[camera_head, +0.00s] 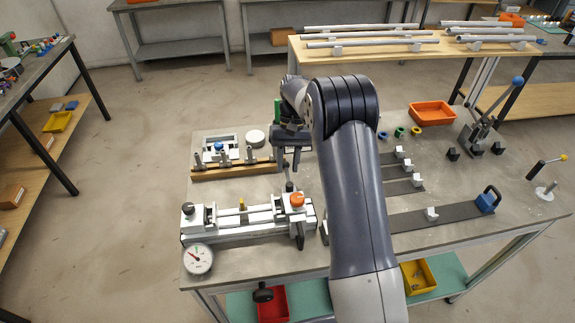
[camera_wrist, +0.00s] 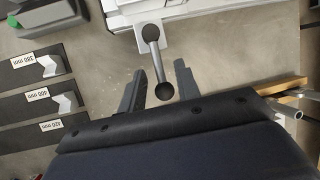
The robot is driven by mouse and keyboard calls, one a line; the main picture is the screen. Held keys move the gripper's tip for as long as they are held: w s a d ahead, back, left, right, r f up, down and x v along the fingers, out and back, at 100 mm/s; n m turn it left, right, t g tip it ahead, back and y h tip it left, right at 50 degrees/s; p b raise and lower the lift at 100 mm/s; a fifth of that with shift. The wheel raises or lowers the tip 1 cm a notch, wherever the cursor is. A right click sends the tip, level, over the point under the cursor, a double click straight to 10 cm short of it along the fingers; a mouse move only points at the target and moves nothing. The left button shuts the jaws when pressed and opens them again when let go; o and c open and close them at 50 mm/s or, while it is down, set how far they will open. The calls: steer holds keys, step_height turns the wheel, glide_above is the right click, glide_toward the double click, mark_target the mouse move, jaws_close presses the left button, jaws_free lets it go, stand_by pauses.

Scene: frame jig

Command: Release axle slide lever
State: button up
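The axle jig (camera_head: 250,217) is a pale slide on the table, with an orange knob (camera_head: 297,199) at its right end. A thin lever (camera_head: 289,186) rises from that end towards my gripper (camera_head: 289,163). In the wrist view, the lever (camera_wrist: 157,62) is a grey rod with a dark ball at each end, joined to the white jig block (camera_wrist: 187,14) at the top. My gripper (camera_wrist: 160,72) is open, with one finger on each side of the lever's lower ball. Gaps show on both sides; whether the fingers are level with the ball I cannot tell.
A wooden rail with upright pegs (camera_head: 232,168) stands behind the jig. Gauge bars (camera_wrist: 35,103) lie beside the gripper in the wrist view. An orange bin (camera_head: 432,114) stands at the back right.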

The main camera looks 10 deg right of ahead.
steer(key=v, duration=0.6)
steer(key=shift+w+r+b, duration=0.2)
steer(key=shift+r+b, duration=0.15)
steer(key=shift+b, duration=0.05)
steer(key=p+x, duration=0.1)
steer(key=x, duration=0.6)
steer(key=shift+s+d+f, duration=0.1)
steer(key=shift+s+f, duration=0.05)
steer(key=shift+f, duration=0.15)
